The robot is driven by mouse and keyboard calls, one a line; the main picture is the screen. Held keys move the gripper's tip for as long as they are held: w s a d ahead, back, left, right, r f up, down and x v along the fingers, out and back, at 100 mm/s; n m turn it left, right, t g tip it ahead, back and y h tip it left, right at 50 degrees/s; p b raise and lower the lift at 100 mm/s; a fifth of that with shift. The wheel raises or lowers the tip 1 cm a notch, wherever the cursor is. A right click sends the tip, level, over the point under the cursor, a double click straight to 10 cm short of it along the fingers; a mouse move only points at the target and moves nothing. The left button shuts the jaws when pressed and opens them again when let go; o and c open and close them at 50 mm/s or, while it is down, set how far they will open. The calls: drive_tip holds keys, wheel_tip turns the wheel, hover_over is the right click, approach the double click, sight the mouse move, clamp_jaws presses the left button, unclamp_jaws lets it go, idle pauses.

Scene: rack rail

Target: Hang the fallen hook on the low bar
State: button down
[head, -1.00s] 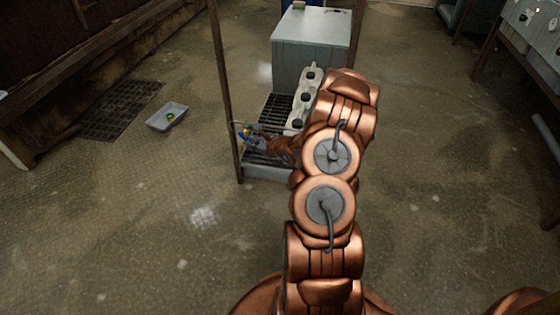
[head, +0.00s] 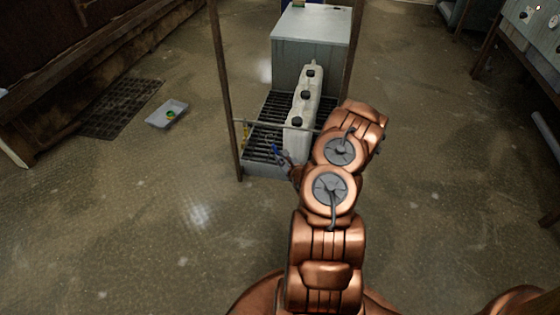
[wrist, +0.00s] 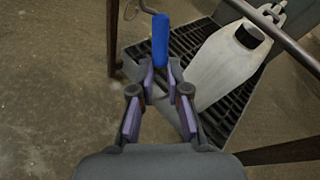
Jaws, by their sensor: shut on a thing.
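A blue piece (wrist: 160,42), which I take to be the hook's handle, stands between the fingertips of my gripper (wrist: 161,82) in the wrist view. In the head view the blue piece (head: 276,149) shows at my gripper (head: 287,163), in front of and below the low bar. The low bar (head: 270,125) is a thin grey rail between two dark posts. It crosses the upper right of the wrist view (wrist: 282,38), apart from the blue piece.
A small yellow thing (head: 245,131) is at the bar's left end. A grey cabinet (head: 311,45) is farther back. A grey tray (head: 167,114) lies on open floor at left.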

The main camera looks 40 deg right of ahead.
drive_tip(key=w+d+f+b, duration=0.1)
drive_tip(key=w+d+b, duration=0.2)
drive_tip(key=d, duration=0.3)
drive_tip(key=shift+w+d, duration=0.2)
drive_tip(key=shift+w, duration=0.55)
idle(0.3)
drive_tip(key=shift+f, duration=0.25)
drive_tip(key=c, duration=1.5)
unclamp_jaws()
drive_tip(key=shift+f, duration=0.1)
drive_tip(key=o, duration=0.4)
drive_tip(key=shift+r, duration=0.2)
drive_tip(key=shift+v, duration=6.05)
